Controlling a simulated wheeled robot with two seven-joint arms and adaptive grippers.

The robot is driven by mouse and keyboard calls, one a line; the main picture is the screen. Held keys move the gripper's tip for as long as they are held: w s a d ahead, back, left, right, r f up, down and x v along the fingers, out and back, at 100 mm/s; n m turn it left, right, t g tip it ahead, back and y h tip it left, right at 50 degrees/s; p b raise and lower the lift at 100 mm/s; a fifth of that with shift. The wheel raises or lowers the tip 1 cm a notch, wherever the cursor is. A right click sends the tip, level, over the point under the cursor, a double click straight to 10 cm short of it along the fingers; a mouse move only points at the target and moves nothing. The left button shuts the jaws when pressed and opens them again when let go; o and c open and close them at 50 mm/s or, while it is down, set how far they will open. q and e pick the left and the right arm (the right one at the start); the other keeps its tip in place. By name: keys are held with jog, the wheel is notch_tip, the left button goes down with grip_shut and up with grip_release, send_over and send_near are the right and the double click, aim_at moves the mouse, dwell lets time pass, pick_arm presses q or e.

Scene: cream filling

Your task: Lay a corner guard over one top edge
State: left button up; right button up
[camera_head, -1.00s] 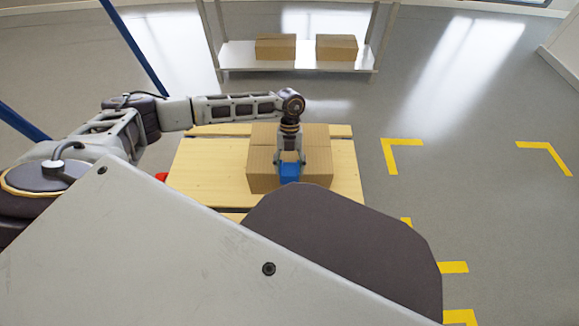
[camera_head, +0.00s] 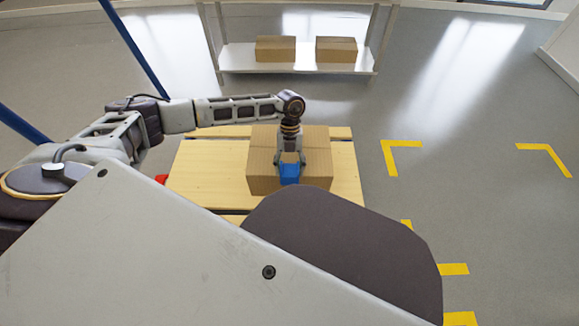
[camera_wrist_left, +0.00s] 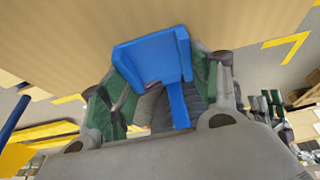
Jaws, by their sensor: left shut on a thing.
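A cardboard box (camera_head: 316,178) sits on a pale wooden pallet (camera_head: 200,178). In the head view my left gripper (camera_head: 290,162) points down at the middle of the box's near top edge. It is shut on a blue corner guard (camera_head: 290,174), which overlaps that edge in the picture. In the left wrist view the guard (camera_wrist_left: 152,58) is an angled blue piece between the fingers of my left gripper (camera_wrist_left: 160,92), close against the box's cardboard face (camera_wrist_left: 85,35). I cannot tell whether guard and box touch. My right gripper is out of view.
Behind, a metal shelf (camera_head: 307,64) holds two cardboard boxes (camera_head: 275,49). Yellow floor marks (camera_head: 403,145) lie right of the pallet, with clear floor around them. A small red object (camera_head: 161,179) shows at the pallet's left edge. My own body hides the foreground.

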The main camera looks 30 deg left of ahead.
pick_arm(q)
jog(key=shift+w, duration=0.1)
jog(key=o, duration=0.8)
jog(key=shift+o, duration=1.4)
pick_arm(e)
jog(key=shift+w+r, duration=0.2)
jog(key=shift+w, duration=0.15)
pick_arm(q)
jog(key=v, duration=1.2)
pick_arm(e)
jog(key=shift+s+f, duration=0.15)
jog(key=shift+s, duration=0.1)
pick_arm(q)
jog(key=shift+f, duration=0.1)
